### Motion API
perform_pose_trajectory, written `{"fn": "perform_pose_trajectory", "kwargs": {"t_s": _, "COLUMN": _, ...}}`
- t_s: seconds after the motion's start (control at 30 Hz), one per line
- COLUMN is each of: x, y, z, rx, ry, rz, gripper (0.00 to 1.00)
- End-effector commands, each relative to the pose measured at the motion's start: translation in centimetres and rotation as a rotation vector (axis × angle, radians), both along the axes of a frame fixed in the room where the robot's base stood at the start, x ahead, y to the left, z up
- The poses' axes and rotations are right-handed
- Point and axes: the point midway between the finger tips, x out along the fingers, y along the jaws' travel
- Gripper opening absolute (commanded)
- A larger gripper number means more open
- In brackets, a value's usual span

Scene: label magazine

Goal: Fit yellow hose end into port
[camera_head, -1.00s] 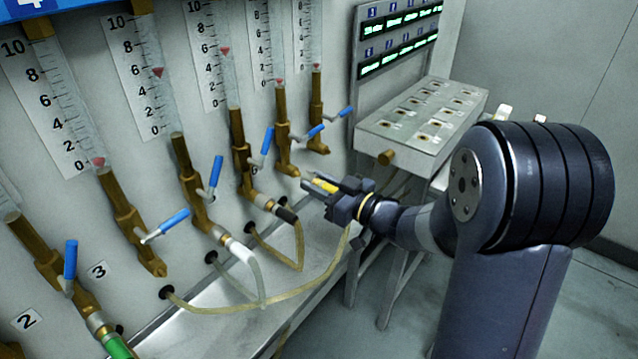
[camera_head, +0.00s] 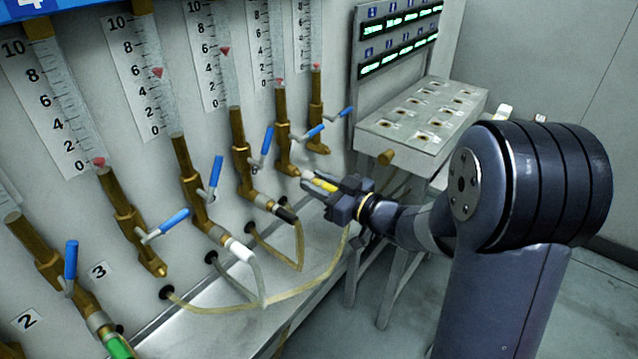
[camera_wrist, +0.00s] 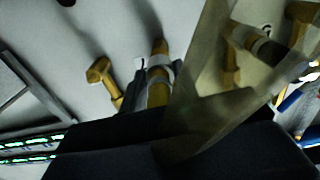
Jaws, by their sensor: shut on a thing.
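The yellow hose end (camera_head: 325,185) is held in my gripper (camera_head: 318,185), whose jaws are shut on it. Its pale tip points left at the lower end of a brass port (camera_head: 288,167) on the wall. In the wrist view the yellow hose end (camera_wrist: 158,96) with its grey collar lies roughly in line with a brass port (camera_wrist: 160,47). The tip and port are very close there; I cannot tell whether it is inside or only touching. The pale hose (camera_wrist: 205,70) crosses blurred in front and hides part of this.
Brass fittings with blue levers (camera_head: 216,172) line the wall to the left. A white hose end (camera_head: 240,251), a black one (camera_head: 286,214) and a green one (camera_head: 118,346) sit at other fittings. A metal box (camera_head: 420,115) stands right of the ports. Pale hoses (camera_head: 300,290) hang below.

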Motion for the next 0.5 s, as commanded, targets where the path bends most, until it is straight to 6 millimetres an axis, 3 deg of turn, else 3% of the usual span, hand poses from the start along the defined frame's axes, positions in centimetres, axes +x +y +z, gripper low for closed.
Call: {"fn": "perform_pose_trajectory", "kwargs": {"t_s": 0.5, "x": 0.79, "y": 0.99, "z": 0.04, "rx": 0.000, "ry": -0.001, "rz": 0.001, "gripper": 0.00}}
